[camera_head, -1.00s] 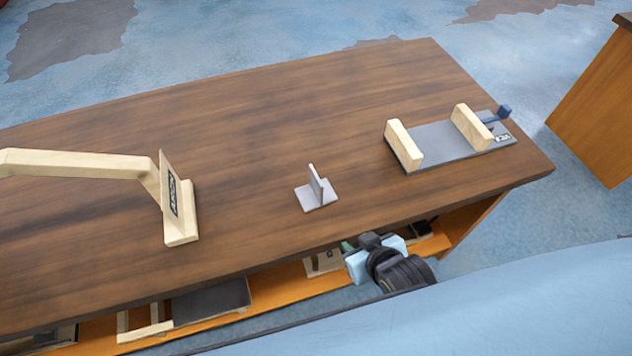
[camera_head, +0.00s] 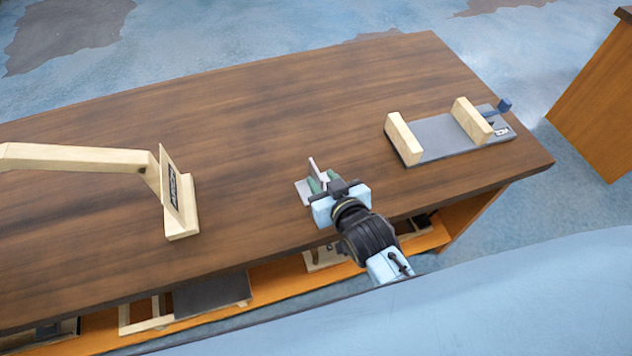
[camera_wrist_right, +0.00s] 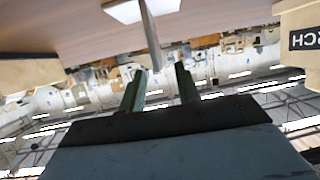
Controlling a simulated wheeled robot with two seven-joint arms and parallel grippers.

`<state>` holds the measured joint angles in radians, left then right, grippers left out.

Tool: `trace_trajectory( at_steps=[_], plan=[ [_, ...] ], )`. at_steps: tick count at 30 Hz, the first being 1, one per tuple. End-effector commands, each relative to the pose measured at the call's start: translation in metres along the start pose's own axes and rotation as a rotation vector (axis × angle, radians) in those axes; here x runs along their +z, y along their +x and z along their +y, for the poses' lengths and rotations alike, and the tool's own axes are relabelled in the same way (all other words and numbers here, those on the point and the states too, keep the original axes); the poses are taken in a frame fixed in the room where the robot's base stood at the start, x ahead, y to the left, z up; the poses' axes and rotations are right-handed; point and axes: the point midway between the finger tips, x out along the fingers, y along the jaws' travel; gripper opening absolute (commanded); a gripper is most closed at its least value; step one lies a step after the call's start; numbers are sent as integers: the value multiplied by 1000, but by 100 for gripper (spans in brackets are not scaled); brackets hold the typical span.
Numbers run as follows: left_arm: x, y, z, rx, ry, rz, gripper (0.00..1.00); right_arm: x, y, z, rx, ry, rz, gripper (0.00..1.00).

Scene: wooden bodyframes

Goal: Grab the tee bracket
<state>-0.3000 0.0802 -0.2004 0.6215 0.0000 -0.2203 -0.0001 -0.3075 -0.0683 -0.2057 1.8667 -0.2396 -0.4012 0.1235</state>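The tee bracket (camera_head: 314,167) is a small grey piece with a flat base and an upright plate, standing on the wooden table (camera_head: 240,130). My right gripper (camera_head: 322,183) is open at its near side, its green fingertips partly hiding it. In the right wrist view the bracket's upright plate (camera_wrist_right: 150,35) points into the gap between the parted fingers (camera_wrist_right: 159,76). I see no grip on the plate. My left gripper is not in view.
A wooden frame with a labelled plate (camera_head: 178,200) stands on the table to the left. A grey board with two wooden blocks (camera_head: 445,140) lies to the right. A shelf below the table's front edge holds wooden parts. The table behind the bracket is clear.

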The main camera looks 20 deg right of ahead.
Motion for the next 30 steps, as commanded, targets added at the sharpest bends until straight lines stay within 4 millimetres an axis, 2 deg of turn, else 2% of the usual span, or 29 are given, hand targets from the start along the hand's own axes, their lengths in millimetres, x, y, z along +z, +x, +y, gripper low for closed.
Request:
trace_trajectory(
  at_steps=[10, 19, 27, 30],
  plan=[
    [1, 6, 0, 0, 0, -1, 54, 1, 46, 2, 0, 0, 0, 33],
    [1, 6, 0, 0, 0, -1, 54, 1, 50, 2, 0, 0, -1, 33],
    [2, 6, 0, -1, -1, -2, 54, 2, 50, 2, 0, 0, -1, 0],
    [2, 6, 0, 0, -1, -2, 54, 2, 50, 2, 0, 0, -1, 0]
  ],
)
